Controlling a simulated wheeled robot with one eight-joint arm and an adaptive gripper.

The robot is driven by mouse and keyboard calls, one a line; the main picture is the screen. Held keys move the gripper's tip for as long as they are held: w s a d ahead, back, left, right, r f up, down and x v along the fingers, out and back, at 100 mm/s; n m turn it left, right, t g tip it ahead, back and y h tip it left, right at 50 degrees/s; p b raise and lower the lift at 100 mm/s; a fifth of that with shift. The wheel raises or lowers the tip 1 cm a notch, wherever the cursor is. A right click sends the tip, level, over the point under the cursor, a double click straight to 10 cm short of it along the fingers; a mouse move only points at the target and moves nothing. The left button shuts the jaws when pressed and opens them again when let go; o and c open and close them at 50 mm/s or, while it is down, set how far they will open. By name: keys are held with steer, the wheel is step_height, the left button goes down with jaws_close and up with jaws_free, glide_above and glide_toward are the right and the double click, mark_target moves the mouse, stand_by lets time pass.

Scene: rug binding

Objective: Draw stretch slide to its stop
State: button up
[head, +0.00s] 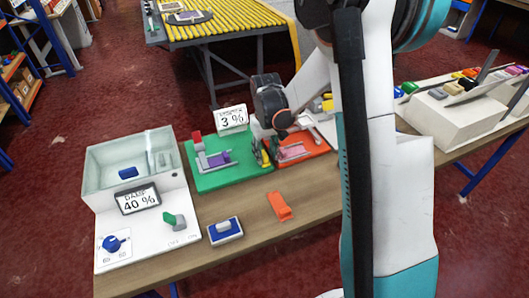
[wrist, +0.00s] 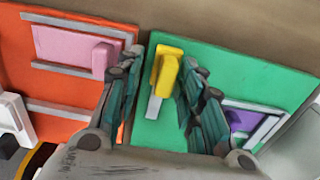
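A sign (head: 232,120) reading 3 % stands at the back of the green board (head: 205,182); its small upper word is hard to read. A yellow handle (wrist: 166,68) with a pale grey strip below it sits on the green board. My gripper (wrist: 159,62) is open over the green board, one finger on each side of the yellow handle. The right finger looks close to it; contact cannot be told. In the head view my gripper (head: 264,151) partly hides the yellow part. A purple block (wrist: 240,120) lies between grey rails on the same board.
An orange board (wrist: 70,87) with a pink block (wrist: 75,52) between grey rails adjoins the green one. A clear-walled tank (head: 130,155) with a 40 % sign stands left. A blue-white block (head: 225,231) and an orange piece (head: 279,206) lie on the table front.

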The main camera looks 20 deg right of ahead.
mark_target(265, 153)
step_height(265, 153, up, 12)
stand_by(0.6)
stand_by(0.4)
steer(key=s+a+r+t, duration=0.35)
steer(key=s+r, duration=0.45)
steer(key=s, duration=0.3)
steer(key=s+a+t, duration=0.3)
steer(key=s, duration=0.9)
steer(key=shift+t, duration=0.35)
